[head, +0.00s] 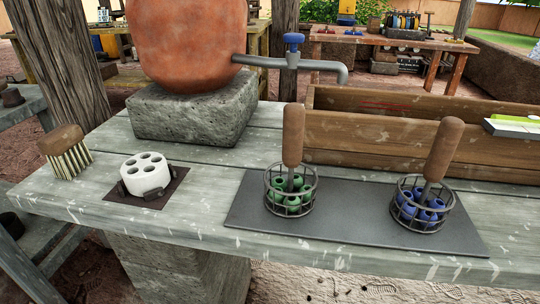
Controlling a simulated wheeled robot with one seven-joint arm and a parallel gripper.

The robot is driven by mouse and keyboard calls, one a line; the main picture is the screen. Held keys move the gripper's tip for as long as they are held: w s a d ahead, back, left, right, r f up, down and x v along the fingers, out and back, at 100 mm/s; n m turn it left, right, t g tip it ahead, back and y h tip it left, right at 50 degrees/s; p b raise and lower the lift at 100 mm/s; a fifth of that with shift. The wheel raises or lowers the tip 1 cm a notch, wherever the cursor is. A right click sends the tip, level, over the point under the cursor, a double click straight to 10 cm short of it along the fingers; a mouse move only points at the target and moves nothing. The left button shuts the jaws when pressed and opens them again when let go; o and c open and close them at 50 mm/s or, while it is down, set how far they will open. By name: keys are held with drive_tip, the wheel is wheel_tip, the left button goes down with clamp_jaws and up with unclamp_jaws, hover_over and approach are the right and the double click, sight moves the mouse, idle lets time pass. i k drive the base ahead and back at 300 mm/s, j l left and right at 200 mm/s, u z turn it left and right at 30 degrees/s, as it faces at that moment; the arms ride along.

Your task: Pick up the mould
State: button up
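A white round block with several holes in its top (145,170), which looks like the mould, stands upright at the left of the grey plank bench (215,195). My gripper is not in view.
A wooden brush (62,140) stands left of the mould. Two wire baskets, with green beads (291,204) and blue beads (408,211), have upright handles on a dark mat (342,230). Behind are a clay vessel on a stone block (195,120), a tap (294,62) and a wooden trough (375,135).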

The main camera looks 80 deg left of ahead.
sight(144, 172)
drive_tip(key=u, duration=3.55)
